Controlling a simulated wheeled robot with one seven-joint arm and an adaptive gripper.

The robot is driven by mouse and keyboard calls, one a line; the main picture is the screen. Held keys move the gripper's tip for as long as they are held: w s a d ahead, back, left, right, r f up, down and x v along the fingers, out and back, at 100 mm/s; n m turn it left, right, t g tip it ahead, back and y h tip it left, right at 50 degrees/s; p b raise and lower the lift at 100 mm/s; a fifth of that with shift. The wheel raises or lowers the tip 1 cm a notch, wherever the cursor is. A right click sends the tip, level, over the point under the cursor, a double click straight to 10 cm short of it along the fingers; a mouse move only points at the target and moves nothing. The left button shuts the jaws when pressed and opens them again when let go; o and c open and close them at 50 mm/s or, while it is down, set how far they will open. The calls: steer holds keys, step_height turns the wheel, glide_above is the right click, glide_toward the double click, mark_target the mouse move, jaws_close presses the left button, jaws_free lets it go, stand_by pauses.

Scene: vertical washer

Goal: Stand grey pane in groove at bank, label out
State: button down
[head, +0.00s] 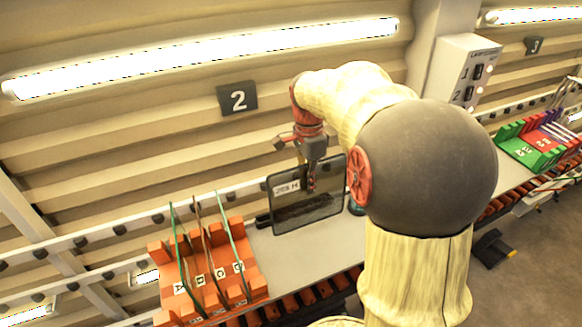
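Whether the pane's lower edge touches the bench cannot be told. An orange grooved rack (170,272) with lettered slots stands at the lower left and holds several thin upright panes, greenish and brown.
Orange blocks (325,288) line the bench's front edge. Green, red and purple racks (520,150) stand far right. A switch box (467,75) is on the wall post. Bare bench separates pane and orange rack.

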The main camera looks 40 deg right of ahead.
steer(key=shift+w+d+f+p, duration=0.1)
steer(key=shift+w+d+f, duration=0.45)
steer(key=shift+w, duration=1.2)
steer(key=shift+w+d+f+p, duration=0.15)
steer(key=shift+w+d+f, duration=0.35)
steer(key=shift+w, duration=1.3)
steer(key=shift+w+d+f+p, duration=0.1)
steer(key=shift+w+d+f, duration=0.2)
steer(key=shift+w+f, duration=0.95)
steer(key=shift+w+a+f+b, duration=0.1)
steer(key=shift+w+f+b, duration=0.1)
steer(key=shift+w+b, duration=0.15)
steer(key=shift+w, duration=0.2)
stand_by(0.3)
steer(key=c, duration=2.1)
jaws_free()
steer(key=shift+s, duration=0.1)
steer(key=shift+o, duration=0.7)
steer(key=shift+f, duration=0.2)
